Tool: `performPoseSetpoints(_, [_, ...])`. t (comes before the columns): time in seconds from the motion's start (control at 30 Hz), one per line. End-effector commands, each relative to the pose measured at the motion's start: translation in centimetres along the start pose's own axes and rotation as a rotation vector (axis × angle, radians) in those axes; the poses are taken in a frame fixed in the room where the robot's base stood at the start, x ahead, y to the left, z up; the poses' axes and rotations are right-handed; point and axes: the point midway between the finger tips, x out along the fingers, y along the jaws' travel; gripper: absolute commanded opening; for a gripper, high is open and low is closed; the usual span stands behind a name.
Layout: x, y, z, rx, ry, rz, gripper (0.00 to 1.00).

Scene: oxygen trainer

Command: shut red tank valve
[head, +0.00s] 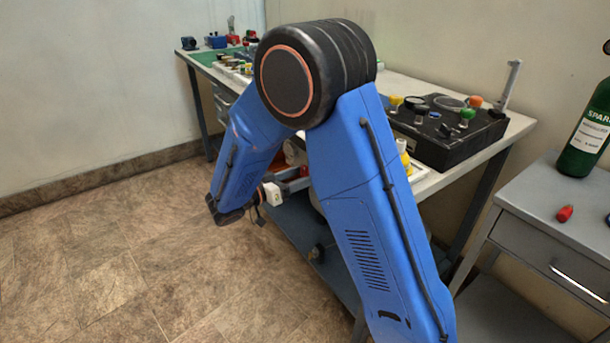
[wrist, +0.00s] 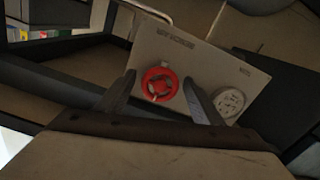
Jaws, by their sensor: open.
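A red round valve handwheel (wrist: 159,84) sits on a grey labelled panel (wrist: 200,62) in the wrist view. My gripper (wrist: 160,86) is open, with one dark finger to the left of the red wheel and one to its right. The wheel shows between the fingertips; I cannot tell whether they touch it. A white round knob or dial (wrist: 229,102) is on the same panel, to the right of the right finger. In the head view my arm hides much of the bench, and the red valve cannot be made out there.
A workbench (head: 405,82) carries a black box with coloured knobs (head: 445,130). A grey side cabinet (head: 560,215) at the right holds a green bottle (head: 588,130) and a small red object (head: 565,213). The tiled floor at the left is clear.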

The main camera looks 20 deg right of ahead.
Motion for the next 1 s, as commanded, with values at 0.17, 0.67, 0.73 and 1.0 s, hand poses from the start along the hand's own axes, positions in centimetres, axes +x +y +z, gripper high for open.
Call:
performPoseSetpoints(0.17, [-2.1, -0.1, 0.0, 0.0, 0.001, -0.004, 0.61])
performPoseSetpoints(0.67, [-12.1, -0.1, 0.1, -0.001, 0.001, -0.005, 0.61])
performPoseSetpoints(0.73, [-13.3, -0.1, 0.1, -0.001, 0.001, -0.003, 0.61])
performPoseSetpoints(1.0, [-16.6, 0.0, 0.1, -0.001, 0.001, -0.002, 0.61])
